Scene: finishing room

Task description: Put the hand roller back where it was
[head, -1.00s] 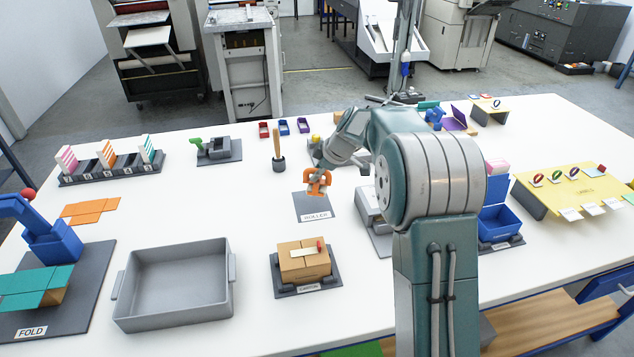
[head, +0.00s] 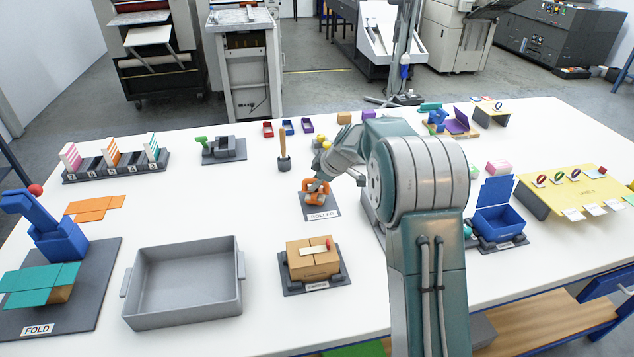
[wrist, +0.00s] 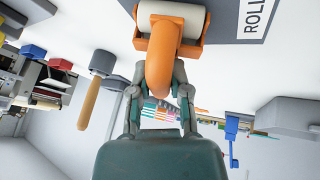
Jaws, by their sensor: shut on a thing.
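The hand roller has an orange frame and handle and a white cylinder. In the head view the hand roller (head: 316,194) is at the far part of the grey mat labelled ROLLER (head: 322,210). My gripper (head: 319,183) reaches it from above right. In the wrist view my gripper (wrist: 160,92) is shut on the orange handle of the hand roller (wrist: 160,65). The white cylinder and frame overlap the dark mat (wrist: 225,22) there. I cannot tell whether the roller touches the mat.
A wooden-handled tool (head: 283,150) stands upright behind the mat. A carton on a dark base (head: 313,258) is in front, and a grey tray (head: 185,285) is at front left. A blue open box (head: 497,222) is at the right. White table is clear left of the mat.

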